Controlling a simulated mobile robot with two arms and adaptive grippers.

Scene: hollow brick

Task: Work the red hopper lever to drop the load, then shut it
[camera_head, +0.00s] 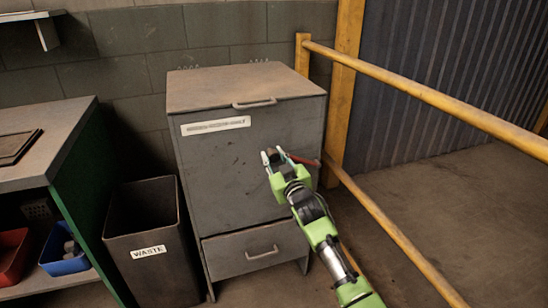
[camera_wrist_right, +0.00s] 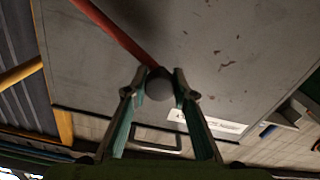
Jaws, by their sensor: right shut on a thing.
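The grey hopper cabinet (camera_head: 240,185) stands against the brick wall with a lid on top, a handle on its lid edge and a drawer below. The red lever (camera_head: 305,161) lies across the right part of its front. In the right wrist view the red lever (camera_wrist_right: 115,32) runs from the upper left to a dark round knob (camera_wrist_right: 159,84). My right gripper (camera_head: 271,158) is at the lever's knob end, its two fingers closed around the knob; it also shows in the right wrist view (camera_wrist_right: 159,88). My left gripper is out of view.
A dark waste bin (camera_head: 153,270) stands left of the cabinet, beside a green-sided bench (camera_head: 40,160) holding red (camera_head: 12,258) and blue (camera_head: 65,250) bins. A yellow railing (camera_head: 420,92) runs along the right. Bare floor lies beyond the railing.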

